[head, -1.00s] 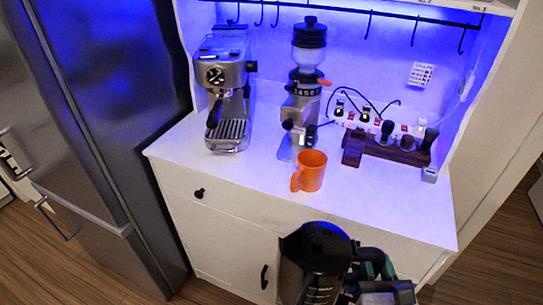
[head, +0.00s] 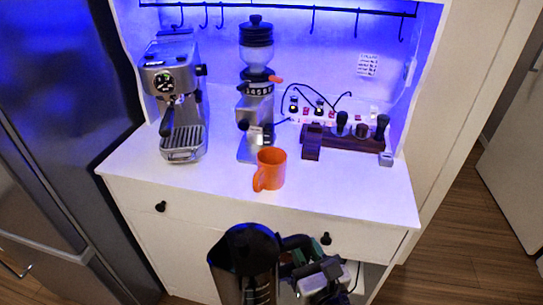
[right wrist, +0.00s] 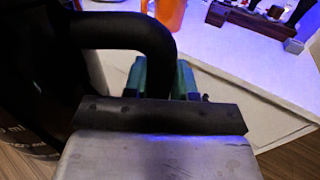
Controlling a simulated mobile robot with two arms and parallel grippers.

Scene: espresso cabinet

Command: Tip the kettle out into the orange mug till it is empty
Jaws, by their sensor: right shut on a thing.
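The orange mug (head: 269,169) stands upright on the white counter, near its front edge. Its handle points to the lower left, and it also shows at the top of the right wrist view (right wrist: 170,12). The black kettle (head: 246,262) is in front of the cabinet, below and in front of the mug, roughly upright with its lid up. My right gripper (head: 300,262) is shut on the kettle's handle (right wrist: 150,38), at the handle's right side. The kettle is apart from the mug and its inside is hidden. My left gripper is not in view.
An espresso machine (head: 178,100) and a coffee grinder (head: 256,90) stand behind the mug. A dark wooden tool stand (head: 345,140) is at the right. The counter's front edge (head: 250,205) lies between kettle and mug. The counter right of the mug is clear.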

